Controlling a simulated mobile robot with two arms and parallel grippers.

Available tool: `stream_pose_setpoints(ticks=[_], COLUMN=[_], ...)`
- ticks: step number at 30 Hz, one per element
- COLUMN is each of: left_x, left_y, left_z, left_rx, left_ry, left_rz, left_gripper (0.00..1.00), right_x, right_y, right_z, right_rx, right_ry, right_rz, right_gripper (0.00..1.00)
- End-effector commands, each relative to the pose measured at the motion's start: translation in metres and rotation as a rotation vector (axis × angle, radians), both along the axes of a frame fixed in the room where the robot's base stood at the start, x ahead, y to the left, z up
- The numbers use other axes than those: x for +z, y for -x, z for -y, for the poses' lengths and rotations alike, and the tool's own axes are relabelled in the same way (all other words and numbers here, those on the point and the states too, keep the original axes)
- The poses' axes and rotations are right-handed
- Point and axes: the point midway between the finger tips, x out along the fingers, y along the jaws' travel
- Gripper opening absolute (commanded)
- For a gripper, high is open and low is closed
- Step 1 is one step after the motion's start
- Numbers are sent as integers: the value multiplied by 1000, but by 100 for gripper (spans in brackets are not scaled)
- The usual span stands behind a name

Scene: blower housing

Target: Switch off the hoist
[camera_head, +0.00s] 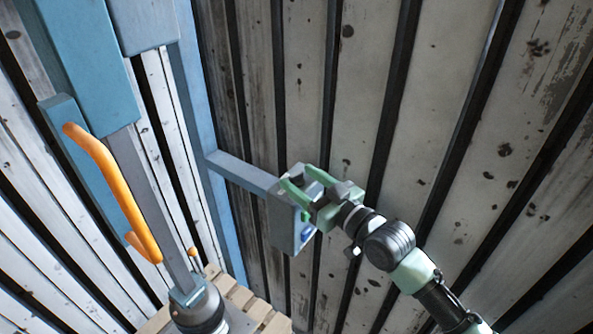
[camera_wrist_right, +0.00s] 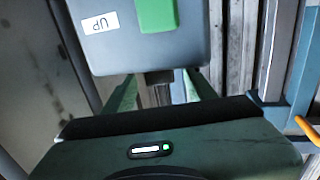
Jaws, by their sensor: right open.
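The hoist's grey control box (camera_head: 291,222) hangs at the end of a blue side arm in the head view, with a blue button (camera_head: 307,232) low on its face. In the right wrist view the box (camera_wrist_right: 120,55) fills the top, with an upside-down "UP" label (camera_wrist_right: 100,22) and a green button (camera_wrist_right: 157,14). My right gripper (camera_head: 299,182) is at the top of the box, its green fingers apart and nothing seen between them. Its fingers also show below the box in the wrist view (camera_wrist_right: 160,92). Whether they touch the box is unclear. My left gripper is out of view.
A blue post (camera_head: 205,130) carries the side arm (camera_head: 240,172). A blue column with an orange handle (camera_head: 110,185) stands at left. A wooden pallet (camera_head: 240,297) lies below. Slatted walls (camera_head: 450,100) close in behind and at right.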

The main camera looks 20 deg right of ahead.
Motion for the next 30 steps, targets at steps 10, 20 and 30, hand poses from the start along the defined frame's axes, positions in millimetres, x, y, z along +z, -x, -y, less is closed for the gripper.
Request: stream_pose_setpoints(ticks=[10, 20, 30], left_x=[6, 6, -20], left_y=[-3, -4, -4], left_z=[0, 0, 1], left_rx=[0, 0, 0], left_ry=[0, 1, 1], left_rz=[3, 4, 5], left_gripper=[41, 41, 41], right_x=[0, -1, -5], right_y=[-18, -18, -19], right_z=[-8, -8, -9], right_rx=[0, 0, 66], right_ry=[0, 0, 8], right_rz=[0, -1, 11], right_gripper=[56, 4, 0])
